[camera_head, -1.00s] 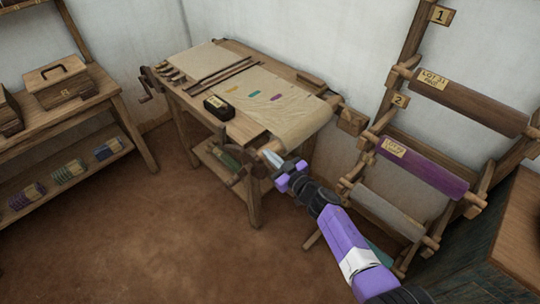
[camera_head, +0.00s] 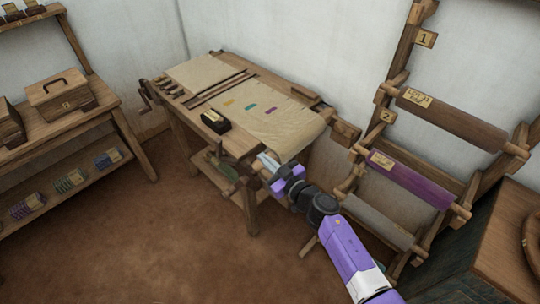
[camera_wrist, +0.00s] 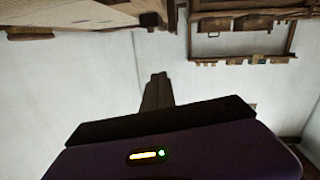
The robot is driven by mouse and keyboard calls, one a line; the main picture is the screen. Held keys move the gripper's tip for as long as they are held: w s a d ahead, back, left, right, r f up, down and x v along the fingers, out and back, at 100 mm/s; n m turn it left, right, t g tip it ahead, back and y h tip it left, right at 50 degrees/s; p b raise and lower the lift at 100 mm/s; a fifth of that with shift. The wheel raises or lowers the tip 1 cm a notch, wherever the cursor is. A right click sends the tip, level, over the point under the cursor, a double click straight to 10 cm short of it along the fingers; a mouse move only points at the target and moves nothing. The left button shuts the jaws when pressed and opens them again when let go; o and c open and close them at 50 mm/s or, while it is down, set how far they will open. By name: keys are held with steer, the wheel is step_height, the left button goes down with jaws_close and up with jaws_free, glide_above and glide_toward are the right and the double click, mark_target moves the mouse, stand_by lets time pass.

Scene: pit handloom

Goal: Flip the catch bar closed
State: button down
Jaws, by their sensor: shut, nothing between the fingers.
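My gripper (camera_head: 266,161) is at the front right corner of the loom table (camera_head: 192,112), its fingertips close to the cloth's hanging front edge. Its two fingers are together with nothing between them; in the wrist view they show as one dark shape (camera_wrist: 157,90) against the pale wall. I cannot pick out the catch bar for certain; the gripper and arm cover part of that corner. Whether I touch anything there is unclear.
Cloth (camera_head: 285,125) with coloured patches and a dark labelled block (camera_head: 215,121) lie on the table. A rack with several rolls, one purple (camera_head: 415,183), stands at right. A shelf bench with a wooden box (camera_head: 58,92) is at left. The brown floor (camera_head: 130,240) is clear.

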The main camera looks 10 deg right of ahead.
steer(key=shift+s+d+r, duration=0.25)
steer(key=shift+s+r, duration=0.35)
steer(key=shift+r, duration=0.35)
steer(key=shift+s+d+r, duration=0.25)
steer(key=shift+s+r, duration=0.3)
steer(key=shift+r, duration=0.35)
steer(key=s+d+r+m+t+h+b, duration=0.1)
steer(key=s+r+m+t+h, duration=0.1)
steer(key=s+r+t, duration=0.65)
steer(key=s+d+f+m+g+h+b, duration=0.1)
steer(key=s+d+f+g+h+b, duration=0.1)
steer(key=s, duration=1.2)
steer(key=s+d+f+m+g+h+b, duration=0.2)
steer(key=s+d+g, duration=0.1)
steer(key=s, duration=1.1)
steer(key=s+d+f+m+g+h+b, duration=0.2)
steer(key=s+d, duration=0.3)
steer(key=s, duration=0.9)
steer(key=shift+f+g+b, duration=0.3)
steer(key=shift+f+g, duration=0.2)
steer(key=shift+g, duration=0.35)
